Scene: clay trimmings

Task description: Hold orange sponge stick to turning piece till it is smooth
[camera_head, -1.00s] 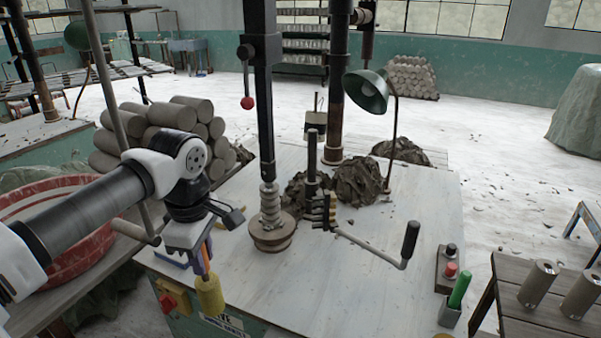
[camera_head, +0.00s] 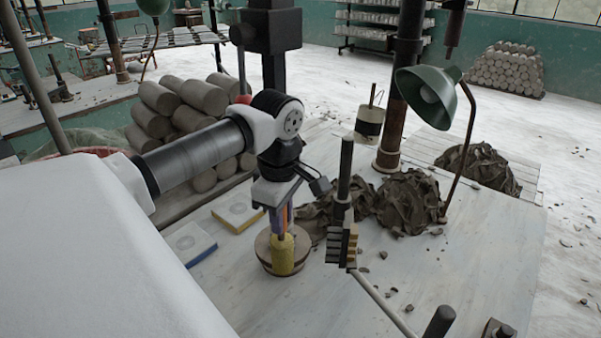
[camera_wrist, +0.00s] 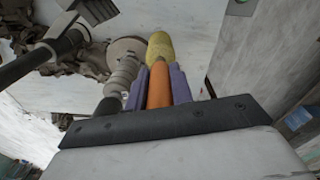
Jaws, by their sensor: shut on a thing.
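My gripper (camera_head: 284,218) has purple fingers and is shut on the sponge stick's orange handle (camera_wrist: 159,84). The stick points down, with its yellow sponge end (camera_head: 282,256) low over the round wooden base (camera_head: 263,250). In the wrist view, the ridged grey turning piece (camera_wrist: 123,76) stands on that base (camera_wrist: 128,45), just left of the yellow sponge (camera_wrist: 160,46). I cannot tell whether the sponge touches it. In the head view the turning piece is hidden behind my gripper.
A black post with a toothed block (camera_head: 342,245) and a crank rod stand close right. Dark clay trimmings (camera_head: 405,202) and a green lamp (camera_head: 430,90) lie beyond. Two flat boxes (camera_head: 238,212) lie left. The front bench top is mostly clear.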

